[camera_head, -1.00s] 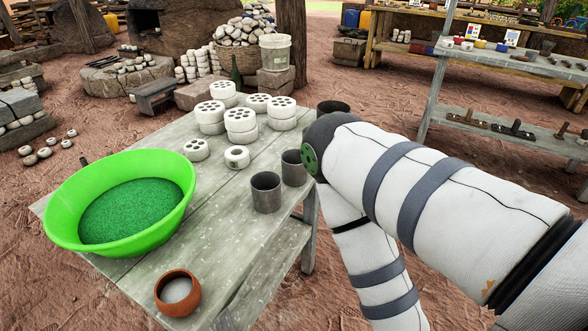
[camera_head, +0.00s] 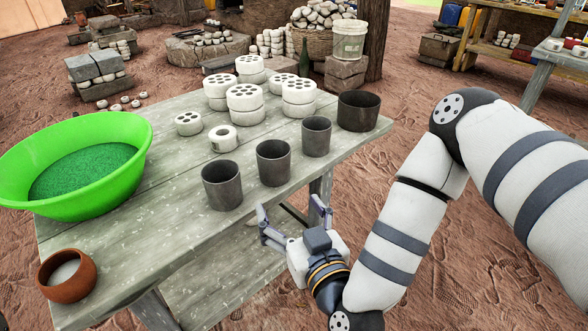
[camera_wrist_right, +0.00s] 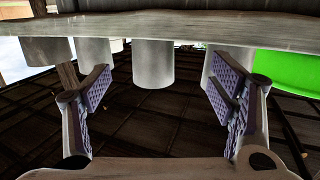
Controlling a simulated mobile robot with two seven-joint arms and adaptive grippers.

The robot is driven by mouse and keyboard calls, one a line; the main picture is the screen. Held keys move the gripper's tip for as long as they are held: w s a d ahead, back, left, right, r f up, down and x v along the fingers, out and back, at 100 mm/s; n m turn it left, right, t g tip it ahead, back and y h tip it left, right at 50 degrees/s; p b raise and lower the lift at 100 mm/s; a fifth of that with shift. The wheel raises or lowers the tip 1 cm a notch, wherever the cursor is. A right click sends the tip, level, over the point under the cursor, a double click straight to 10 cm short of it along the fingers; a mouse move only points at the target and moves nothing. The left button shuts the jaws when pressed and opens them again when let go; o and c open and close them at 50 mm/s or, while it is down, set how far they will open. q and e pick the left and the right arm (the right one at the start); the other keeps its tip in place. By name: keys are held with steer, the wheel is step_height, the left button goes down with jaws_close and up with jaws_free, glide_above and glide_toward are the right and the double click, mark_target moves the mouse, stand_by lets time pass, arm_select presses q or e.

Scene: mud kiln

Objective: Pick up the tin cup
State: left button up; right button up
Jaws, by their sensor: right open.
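Three dark grey metal cups stand upright in a row on the table: a near cup (camera_head: 222,187), a middle cup (camera_head: 273,164) and a far cup (camera_head: 316,138). I cannot tell which is the tin cup meant. My right gripper (camera_head: 289,210) is open and empty, just off the table's right edge, beside the middle cup and apart from it. The right wrist view looks upside down; there the open fingers (camera_wrist_right: 157,85) frame a cup (camera_wrist_right: 153,65) beyond them, with another cup (camera_wrist_right: 217,72) partly behind the right finger. My left gripper is out of view.
The wooden table (camera_head: 130,265) holds a green basin (camera_head: 130,170), a clay bowl (camera_head: 66,276), stacked white perforated discs (camera_head: 245,105) and a larger dark pot (camera_head: 358,112) behind the cups. The table edge (camera_wrist_right: 190,32) crosses the wrist view. Bare ground lies to the right.

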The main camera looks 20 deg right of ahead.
mark_target(279, 174)
steer(key=shift+t, duration=0.3)
steer(key=w, duration=0.4)
steer(key=w+d, duration=0.1)
steer(key=w, duration=0.3)
steer(key=w+b, duration=0.1)
steer(key=w, duration=0.3)
steer(key=shift+w+d+r, duration=0.15)
steer(key=shift+w+r, duration=0.2)
steer(key=shift+r, duration=0.05)
steer(key=c, duration=1.3)
